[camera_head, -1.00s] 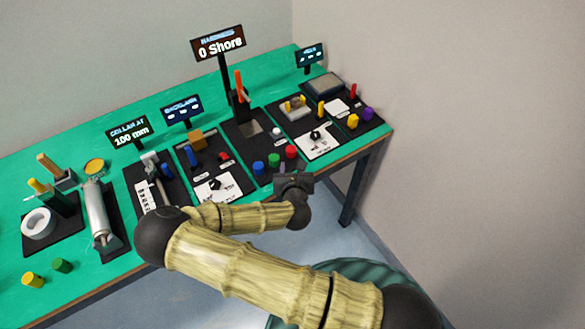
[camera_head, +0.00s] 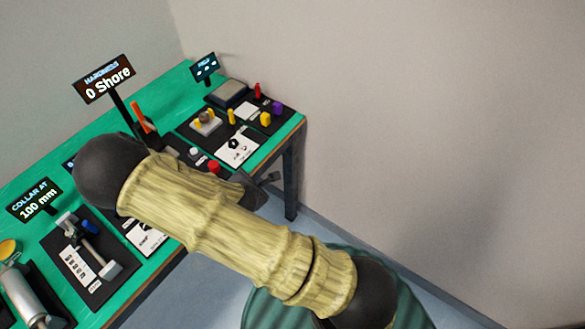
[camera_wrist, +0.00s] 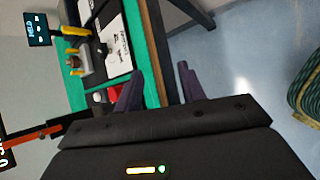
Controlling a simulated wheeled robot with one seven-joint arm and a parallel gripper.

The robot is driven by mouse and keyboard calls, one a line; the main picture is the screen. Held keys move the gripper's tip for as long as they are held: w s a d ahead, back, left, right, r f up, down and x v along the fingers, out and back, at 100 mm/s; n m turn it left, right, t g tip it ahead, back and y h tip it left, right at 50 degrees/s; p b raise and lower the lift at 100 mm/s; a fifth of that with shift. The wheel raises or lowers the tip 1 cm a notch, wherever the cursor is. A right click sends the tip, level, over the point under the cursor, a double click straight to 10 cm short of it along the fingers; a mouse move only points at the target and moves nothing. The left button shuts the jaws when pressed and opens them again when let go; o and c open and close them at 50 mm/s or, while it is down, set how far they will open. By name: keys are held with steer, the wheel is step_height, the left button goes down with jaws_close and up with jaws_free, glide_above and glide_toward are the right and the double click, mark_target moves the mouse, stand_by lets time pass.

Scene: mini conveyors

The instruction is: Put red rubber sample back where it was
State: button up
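A bit of red (camera_wrist: 113,94) also shows beside a finger in the wrist view. The hardness tester has an orange lever (camera_head: 140,117) and a sign (camera_head: 104,79) reading 0 Shore. My gripper (camera_wrist: 160,80) has its two dark purple fingers apart with nothing between them. It hangs over the table's front edge, to the right of the red cylinder.
To the right is a station with yellow pieces (camera_head: 265,119), a purple piece (camera_head: 277,107) and a red peg (camera_head: 257,90). A collar station (camera_head: 97,262) is at the left. Open floor (camera_head: 225,275) lies in front of the table.

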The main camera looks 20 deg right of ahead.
steer(key=s+d+r+m+g+y, duration=0.1)
steer(key=s+d+r+m, duration=0.3)
steer(key=r+m, duration=0.6)
steer(key=s+d+r+m+g+y, duration=0.2)
steer(key=s+d+r+m+g, duration=0.2)
steer(key=s+r+m, duration=0.5)
steer(key=r+m, duration=0.1)
steer(key=m, duration=0.2)
steer(key=shift+m+g, duration=0.3)
